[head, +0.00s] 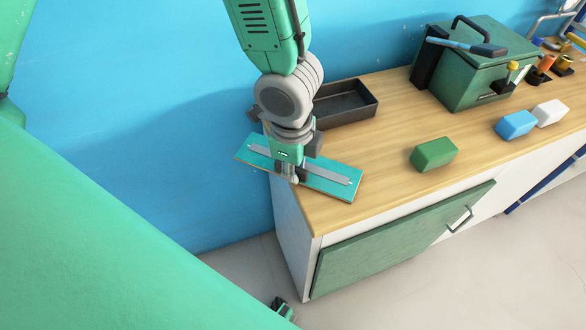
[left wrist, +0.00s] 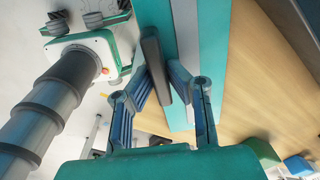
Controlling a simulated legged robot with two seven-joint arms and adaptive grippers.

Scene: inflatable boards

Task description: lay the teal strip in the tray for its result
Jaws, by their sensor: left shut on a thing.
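The teal strip (head: 328,187) is a long flat board with a grey band along its middle. My left gripper (head: 291,177) is shut on it near the middle of its length, and my wrist hides part of it. Its left end sticks out past the bench's left end. I cannot tell whether it touches the bench top. In the left wrist view the teal strip (left wrist: 213,45) runs away between the fingers (left wrist: 165,92), beside a dark bar. The dark tray (head: 362,92) stands behind the strip, seemingly empty, its left part hidden by my arm. My right gripper is not identifiable.
On the wooden bench top (head: 390,180) are a green block (head: 433,154), a blue block (head: 515,124) and a white block (head: 551,112). A green box (head: 475,75) with a lever stands right of the tray. A blue wall rises behind.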

